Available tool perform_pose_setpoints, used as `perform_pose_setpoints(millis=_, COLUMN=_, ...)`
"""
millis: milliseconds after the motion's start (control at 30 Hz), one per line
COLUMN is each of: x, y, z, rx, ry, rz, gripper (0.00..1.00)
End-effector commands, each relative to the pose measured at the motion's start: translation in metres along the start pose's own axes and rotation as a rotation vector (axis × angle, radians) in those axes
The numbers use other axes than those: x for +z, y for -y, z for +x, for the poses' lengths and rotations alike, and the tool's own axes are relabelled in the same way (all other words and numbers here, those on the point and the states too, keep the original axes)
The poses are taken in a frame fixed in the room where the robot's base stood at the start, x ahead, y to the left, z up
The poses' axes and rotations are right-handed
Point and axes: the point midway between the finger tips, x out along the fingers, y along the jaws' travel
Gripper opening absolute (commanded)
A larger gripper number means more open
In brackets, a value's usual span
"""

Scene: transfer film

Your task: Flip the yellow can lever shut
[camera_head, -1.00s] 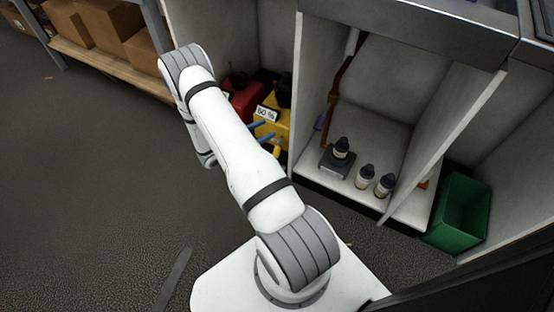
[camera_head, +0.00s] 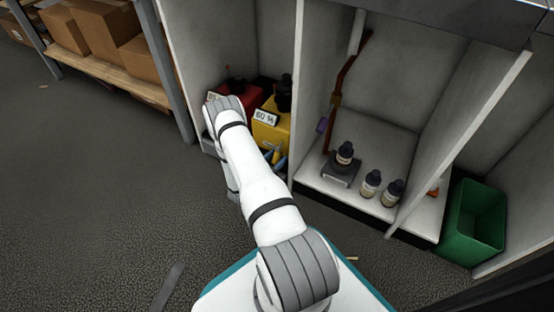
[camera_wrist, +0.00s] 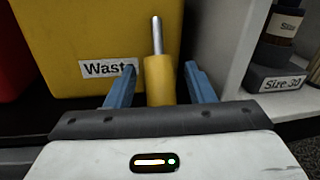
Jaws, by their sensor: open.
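The yellow can (camera_head: 271,128) stands in the left bay of the cabinet, and its front with a "Waste" label fills the upper left of the wrist view (camera_wrist: 85,35). Its lever (camera_wrist: 160,80), a metal rod with a yellow grip, points up and toward the camera in front of the can. My gripper (camera_wrist: 160,68) is open, with one blue finger on each side of the yellow grip. A gap shows on both sides, narrower on the left. In the head view the gripper is low at the can's front, partly hidden by my arm.
A red can (camera_head: 240,98) stands left of the yellow one. A white partition (camera_wrist: 240,45) is close on the right. Beyond it are a dark bottle on a block (camera_head: 341,168) and two more bottles. A green bin (camera_head: 473,222) stands far right. Open floor lies left.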

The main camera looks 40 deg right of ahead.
Motion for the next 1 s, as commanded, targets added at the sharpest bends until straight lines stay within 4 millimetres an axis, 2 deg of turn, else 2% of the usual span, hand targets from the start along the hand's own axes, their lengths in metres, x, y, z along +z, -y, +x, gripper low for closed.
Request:
perform_pose_setpoints(millis=100, x=-0.0006, y=0.0000, z=0.0063, rx=0.001, ry=0.000, rz=-0.001, gripper=0.49)
perform_pose_setpoints(millis=367, x=0.0003, y=0.0000, z=0.0071, rx=0.001, ry=0.000, rz=-0.001, gripper=0.48)
perform_pose_setpoints(millis=900, x=0.0002, y=0.0003, z=0.0070, rx=0.000, ry=-0.001, rz=0.000, gripper=0.04)
perform_pose_setpoints(millis=1000, x=0.0002, y=0.0004, z=0.0070, rx=0.000, ry=-0.001, rz=-0.001, gripper=0.00)
